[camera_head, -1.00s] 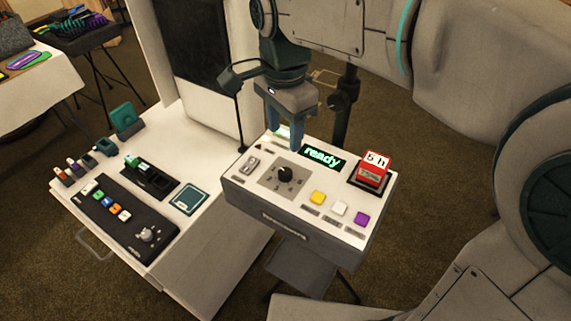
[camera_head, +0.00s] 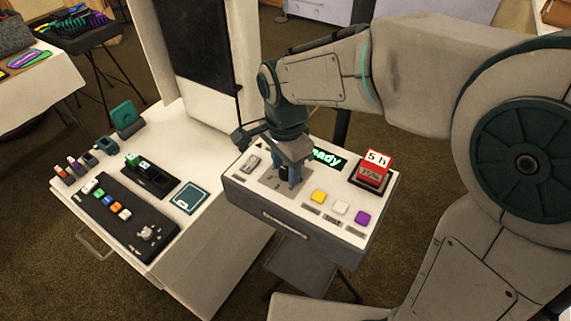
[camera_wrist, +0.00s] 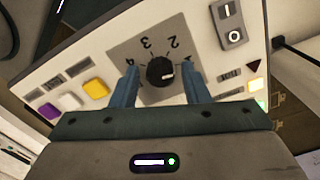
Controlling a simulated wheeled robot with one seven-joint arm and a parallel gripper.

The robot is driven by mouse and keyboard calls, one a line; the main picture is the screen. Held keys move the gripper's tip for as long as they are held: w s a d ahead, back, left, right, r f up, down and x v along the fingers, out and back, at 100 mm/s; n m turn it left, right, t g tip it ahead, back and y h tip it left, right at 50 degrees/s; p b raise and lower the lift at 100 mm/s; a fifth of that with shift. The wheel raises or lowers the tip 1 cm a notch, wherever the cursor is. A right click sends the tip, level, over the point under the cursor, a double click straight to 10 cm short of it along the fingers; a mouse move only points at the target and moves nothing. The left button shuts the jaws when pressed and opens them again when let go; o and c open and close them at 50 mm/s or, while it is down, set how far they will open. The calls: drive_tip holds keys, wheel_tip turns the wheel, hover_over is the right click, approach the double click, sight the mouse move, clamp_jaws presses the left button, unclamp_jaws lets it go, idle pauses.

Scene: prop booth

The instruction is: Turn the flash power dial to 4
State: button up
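The flash power dial is a round black knob (camera_wrist: 160,71) on a grey square plate (camera_wrist: 132,48) with printed numbers. The 2 and 3 are readable in the wrist view; the marks at the sides are partly hidden by my fingers. A short white mark shows on the knob's lower right, but I cannot tell which number it indicates. My gripper (camera_wrist: 160,68) is open, with one blue finger on each side of the knob and gaps visible between. In the head view my gripper (camera_head: 288,181) is down over the dial and mostly hides it.
The console (camera_head: 268,216) also carries a rocker switch (camera_wrist: 229,24), a green-lit display (camera_head: 327,158), yellow (camera_head: 318,196), white (camera_head: 340,207) and purple (camera_head: 362,217) buttons, and a red block (camera_head: 372,168) at the right. A white table (camera_head: 182,128) with other controls stands left.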

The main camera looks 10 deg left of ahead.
drive_tip(key=c, duration=0.7)
